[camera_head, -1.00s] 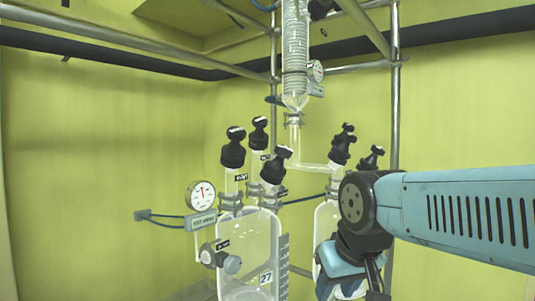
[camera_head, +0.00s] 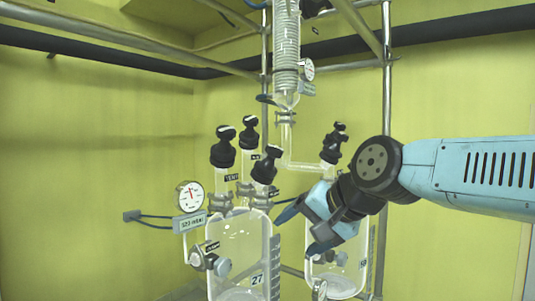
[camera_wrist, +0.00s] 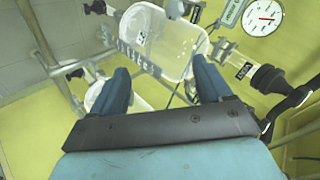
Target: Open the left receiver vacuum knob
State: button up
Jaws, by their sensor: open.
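The left receiver (camera_head: 238,240) is a clear glass vessel marked 27. It also shows from above in the wrist view (camera_wrist: 165,42). Several black knobs stand on its necks: a left front one (camera_head: 223,150), a rear one (camera_head: 249,133) and a right front one (camera_head: 265,165). A grey knob (camera_head: 222,265) sits on its left side, with a small label I cannot read. My gripper (camera_head: 300,230) is open and empty, right of the left receiver, pointing left. Its two blue fingers also show in the wrist view (camera_wrist: 160,75).
A second glass receiver (camera_head: 345,268) stands behind and below my gripper. A glass coil column (camera_head: 286,50) and metal frame poles (camera_head: 387,110) rise behind. Free room lies at the left.

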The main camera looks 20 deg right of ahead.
jog(key=w+d+r+m+t+y, duration=0.1)
jog(key=w+r+m+t+y, duration=0.15)
jog(key=r+m, duration=0.45)
jog(key=m+t+y, duration=0.3)
jog(key=m+t, duration=0.1)
jog(key=m, duration=1.2)
send_near(269, 152)
jog(key=shift+g, duration=0.25)
jog(key=shift+w+d+x, duration=0.25)
jog(key=shift+d+x, duration=0.1)
jog(key=shift+x, duration=1.65)
jog(key=shift+w+d+x, duration=0.2)
jog(key=shift+d+x, duration=0.15)
jog(key=shift+x, duration=1.7)
jog(key=shift+w+d+x, duration=0.25)
jog(key=shift+d+x, duration=0.15)
jog(key=shift+x, duration=1.6)
jog(key=c, duration=1)
jog(key=shift+o, duration=0.2)
jog(key=shift+n, duration=0.5)
